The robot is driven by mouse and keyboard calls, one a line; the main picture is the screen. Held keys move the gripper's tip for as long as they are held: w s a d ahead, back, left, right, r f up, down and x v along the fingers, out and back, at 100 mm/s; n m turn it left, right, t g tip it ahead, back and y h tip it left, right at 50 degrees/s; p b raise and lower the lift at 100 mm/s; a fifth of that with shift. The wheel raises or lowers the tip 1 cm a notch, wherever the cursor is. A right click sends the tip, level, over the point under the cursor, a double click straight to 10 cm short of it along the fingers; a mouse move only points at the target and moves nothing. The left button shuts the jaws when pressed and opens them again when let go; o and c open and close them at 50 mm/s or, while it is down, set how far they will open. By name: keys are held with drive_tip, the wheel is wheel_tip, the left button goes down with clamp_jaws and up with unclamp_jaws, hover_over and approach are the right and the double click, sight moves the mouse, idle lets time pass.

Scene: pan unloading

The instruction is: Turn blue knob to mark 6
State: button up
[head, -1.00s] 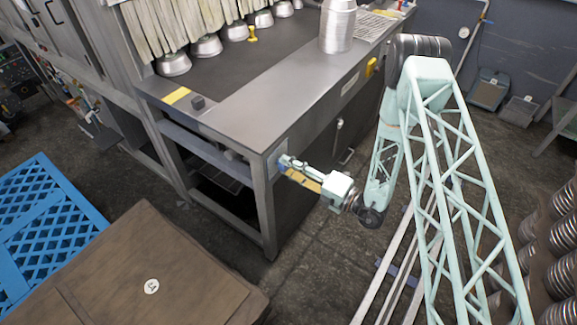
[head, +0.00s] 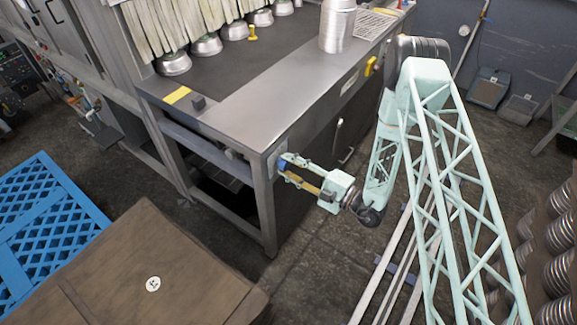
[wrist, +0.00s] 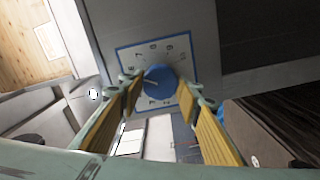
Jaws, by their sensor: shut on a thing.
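The blue knob (wrist: 160,82) sits in the middle of a white dial plate (wrist: 141,51) with a blue border and small dark marks. A pale pointer line on the knob points to the left in the wrist view. The marks are too small to read surely, and my fingers hide some of them. My gripper (wrist: 158,88) has its yellow-padded fingers on either side of the knob and is shut on it. In the head view my gripper (head: 282,168) is at the front corner of the grey metal table, and the knob (head: 283,163) shows only as a bit of blue.
A brown box (head: 140,270) stands at the front left beside a blue pallet (head: 45,225). Dark floor lies open below my gripper.

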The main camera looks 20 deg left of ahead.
drive_tip(key=o, duration=0.8)
drive_tip(key=shift+o, duration=0.2)
drive_tip(key=shift+d, duration=0.15)
drive_tip(key=v, duration=1.1)
drive_tip(key=shift+s+d, duration=0.15)
drive_tip(key=shift+d, duration=0.2)
drive_tip(key=shift+r, duration=0.1)
idle(0.5)
